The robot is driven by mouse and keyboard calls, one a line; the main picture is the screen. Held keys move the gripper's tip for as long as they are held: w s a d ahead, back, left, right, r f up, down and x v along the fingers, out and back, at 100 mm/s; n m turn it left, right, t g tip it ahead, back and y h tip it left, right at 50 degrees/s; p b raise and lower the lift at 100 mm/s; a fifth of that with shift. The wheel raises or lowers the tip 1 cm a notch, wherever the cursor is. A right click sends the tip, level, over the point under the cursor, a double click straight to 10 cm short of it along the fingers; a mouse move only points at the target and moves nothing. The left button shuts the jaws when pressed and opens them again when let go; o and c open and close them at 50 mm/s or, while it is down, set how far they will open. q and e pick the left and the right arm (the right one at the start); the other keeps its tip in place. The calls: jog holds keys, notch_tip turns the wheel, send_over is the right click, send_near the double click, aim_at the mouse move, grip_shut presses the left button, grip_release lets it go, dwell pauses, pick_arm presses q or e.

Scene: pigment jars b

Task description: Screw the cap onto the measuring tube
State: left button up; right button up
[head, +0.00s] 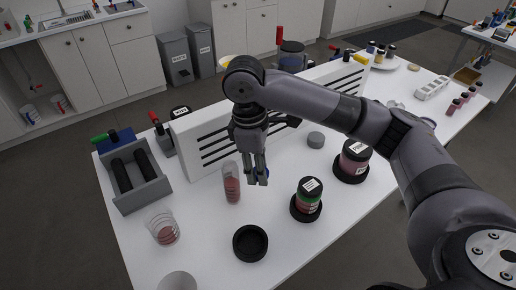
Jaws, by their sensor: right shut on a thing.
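The measuring tube (231,184) is a clear upright cylinder with red contents, standing on the white table left of my right gripper. My right gripper (258,180) points down just right of the tube, apart from it in the picture. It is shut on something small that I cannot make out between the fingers. A grey round piece (316,140) like a cap lies on the table to the right; I cannot tell whether it belongs to the tube. My left gripper is not in view.
A clear beaker (162,227) with red contents and a black round dish (250,243) stand in front. A slotted white panel (205,140) runs behind. A grey holder (135,180) stands left.

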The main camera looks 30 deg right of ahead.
jog(key=s+a+f+m+y, duration=0.1)
jog(key=s+a+f+m, duration=0.1)
jog(key=s+m, duration=0.6)
jog(key=shift+a+f+m+g, duration=0.2)
jog(key=shift+f+m+g, duration=0.15)
jog(key=shift+m, duration=0.75)
